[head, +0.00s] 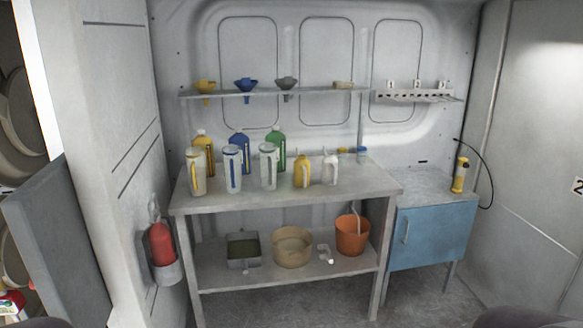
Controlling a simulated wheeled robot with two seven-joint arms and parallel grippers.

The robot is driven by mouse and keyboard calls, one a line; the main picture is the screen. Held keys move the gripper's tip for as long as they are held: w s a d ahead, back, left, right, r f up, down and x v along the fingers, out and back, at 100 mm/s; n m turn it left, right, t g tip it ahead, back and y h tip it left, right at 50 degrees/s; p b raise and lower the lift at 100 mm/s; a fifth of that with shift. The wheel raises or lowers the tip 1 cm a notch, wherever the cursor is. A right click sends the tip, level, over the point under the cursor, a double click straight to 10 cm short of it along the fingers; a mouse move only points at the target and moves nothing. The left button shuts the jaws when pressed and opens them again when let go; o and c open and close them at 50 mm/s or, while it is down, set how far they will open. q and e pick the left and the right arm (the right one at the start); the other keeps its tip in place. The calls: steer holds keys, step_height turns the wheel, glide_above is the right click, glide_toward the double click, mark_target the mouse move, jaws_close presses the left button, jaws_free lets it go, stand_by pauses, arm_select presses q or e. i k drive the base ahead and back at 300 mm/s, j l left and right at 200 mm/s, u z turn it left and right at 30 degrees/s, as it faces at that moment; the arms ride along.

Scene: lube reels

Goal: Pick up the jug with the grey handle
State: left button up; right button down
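Three tall clear jugs stand upright at the front left of the workbench top. The rightmost jug (268,166) seems to be the one with the grey handle, though its handle is small and pale here. The middle jug (232,169) has a blue handle strip, and the left jug (196,172) has a yellow one. A green bottle (278,148) stands just behind the grey-handled jug. Neither of my grippers shows in the head view.
The metal workbench (350,187) also holds a yellow can (302,171) and a white can (330,169). Funnels sit on a shelf (315,91) above. A blue cabinet (432,237) stands right, a red extinguisher (161,244) left. Floor in front is clear.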

mark_target(267, 151)
steer(key=i+l+z, duration=0.15)
steer(key=i+l, duration=0.35)
steer(key=i+l+z, duration=0.2)
steer(key=i+l, duration=0.25)
steer(key=i, duration=0.15)
steer(key=i+l+z, duration=0.15)
steer(key=i+l, duration=0.2)
steer(key=i, duration=0.25)
